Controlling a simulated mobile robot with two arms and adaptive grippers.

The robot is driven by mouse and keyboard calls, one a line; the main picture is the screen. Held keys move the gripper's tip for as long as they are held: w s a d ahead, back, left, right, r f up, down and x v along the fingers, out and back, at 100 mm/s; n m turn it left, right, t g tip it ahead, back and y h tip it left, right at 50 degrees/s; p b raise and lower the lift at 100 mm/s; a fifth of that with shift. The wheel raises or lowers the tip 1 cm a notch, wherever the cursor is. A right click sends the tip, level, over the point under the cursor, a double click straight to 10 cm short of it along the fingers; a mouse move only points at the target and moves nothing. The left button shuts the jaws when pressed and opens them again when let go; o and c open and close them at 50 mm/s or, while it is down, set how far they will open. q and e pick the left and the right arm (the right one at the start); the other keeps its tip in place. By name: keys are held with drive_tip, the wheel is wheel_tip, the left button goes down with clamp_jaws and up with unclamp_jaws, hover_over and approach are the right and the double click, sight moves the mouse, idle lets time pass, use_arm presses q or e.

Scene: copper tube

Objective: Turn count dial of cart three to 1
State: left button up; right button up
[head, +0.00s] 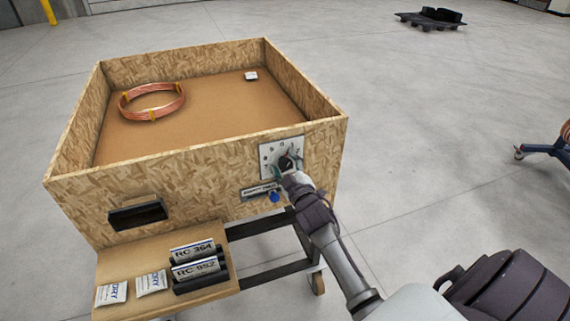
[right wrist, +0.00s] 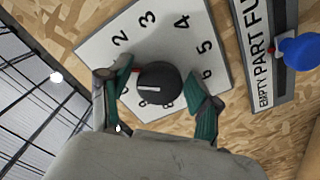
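The count dial is a round black knob (right wrist: 158,82) on a white number plate (right wrist: 88,48) on the front of the wooden cart (head: 195,163). The plate also shows in the head view (head: 267,150). Digits 2 to 6 are readable in the right wrist view; the place beside 2 is covered by a finger. A small red mark shows at the knob's left edge, and a white line is on its face. My right gripper (right wrist: 160,88) has its green-padded fingers on either side of the knob, with small gaps visible. My left gripper is not in view.
A blue button (head: 275,197) sits by the "empty part" label below the dial. The cart holds a copper coil (head: 152,101) and a small white packet (head: 251,76). Its front shelf carries RC-labelled bins (head: 194,262) and packets. Another cart's leg (head: 545,148) shows right; open floor lies between.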

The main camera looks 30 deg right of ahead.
drive_tip(key=v, duration=1.2)
idle(0.5)
drive_tip(key=s+a+f+m+g+y, duration=0.1)
drive_tip(key=s+a+f+g, duration=0.2)
drive_tip(key=f, duration=0.8)
drive_tip(key=s+a+f+g+y, duration=0.1)
drive_tip(key=s+a+f+g, duration=0.15)
drive_tip(key=f, duration=0.85)
drive_tip(key=s+a+f+m+g+y, duration=0.15)
drive_tip(key=s+f, duration=0.25)
drive_tip(key=f, duration=0.7)
drive_tip(key=s+a+f+g, duration=0.1)
drive_tip(key=s+f+g, duration=0.2)
drive_tip(key=s+f, duration=0.3)
drive_tip(key=s+a+f+g, duration=0.2)
drive_tip(key=s+f, duration=0.4)
drive_tip(key=s, duration=0.9)
drive_tip(key=s+a+f+g, duration=0.1)
drive_tip(key=s+f+g, duration=0.3)
drive_tip(key=s+f, duration=0.3)
drive_tip(key=s+m, duration=0.1)
drive_tip(key=s, duration=0.3)
drive_tip(key=shift+a+g, duration=0.2)
drive_tip(key=shift+g, duration=0.1)
